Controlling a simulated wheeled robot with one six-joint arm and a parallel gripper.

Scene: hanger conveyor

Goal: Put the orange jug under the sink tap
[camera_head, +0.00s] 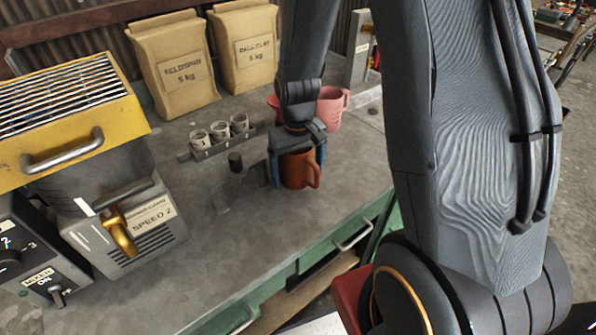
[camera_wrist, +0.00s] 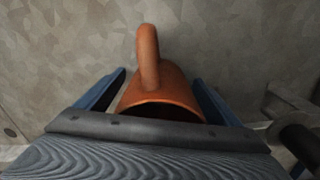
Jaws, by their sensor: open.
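The orange jug (camera_head: 298,170) stands on the grey bench top, with its handle toward the right in the head view. My gripper (camera_head: 298,165) is over it from above, with one blue finger on each side. In the wrist view the jug (camera_wrist: 160,95) lies between the two fingers of my gripper (camera_wrist: 160,100), its handle pointing up in the picture. Gaps show between the jug and the fingers, so the gripper is open around it. No sink tap can be made out clearly in either view.
A pink jug (camera_head: 331,108) and a partly hidden red one stand behind my gripper. A rack of small jars (camera_head: 220,134) is to the left. Two paper sacks (camera_head: 180,75) stand at the back. A yellow-topped machine (camera_head: 70,120) fills the left. The front bench is clear.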

